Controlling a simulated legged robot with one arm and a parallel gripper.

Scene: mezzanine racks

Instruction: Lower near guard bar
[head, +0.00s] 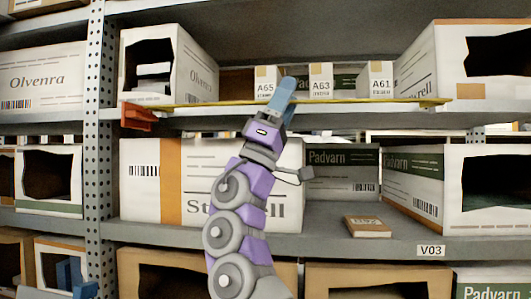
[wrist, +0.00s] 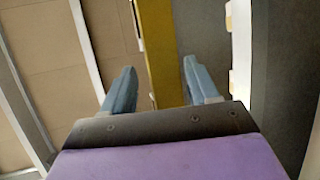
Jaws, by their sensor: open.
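The near guard bar (head: 360,103) is a thin yellow bar across the front of the upper shelf, roughly level, with an orange bracket (head: 138,117) at its left end. My gripper (head: 287,86) is raised in front of the bar's middle, its blue fingers overlapping it in the head view. In the wrist view, the yellow bar (wrist: 158,45) runs between the two open fingers of my gripper (wrist: 160,65), with gaps on both sides. The fingers are not closed on it. My gripper hides a short part of the bar in the head view.
Small boxes labelled A65 (head: 265,85), A63 (head: 320,82) and A61 (head: 380,83) stand behind the bar. A perforated upright (head: 98,140) is at left. Larger cartons fill the shelf below, where a small brown box (head: 367,227) lies near the front edge.

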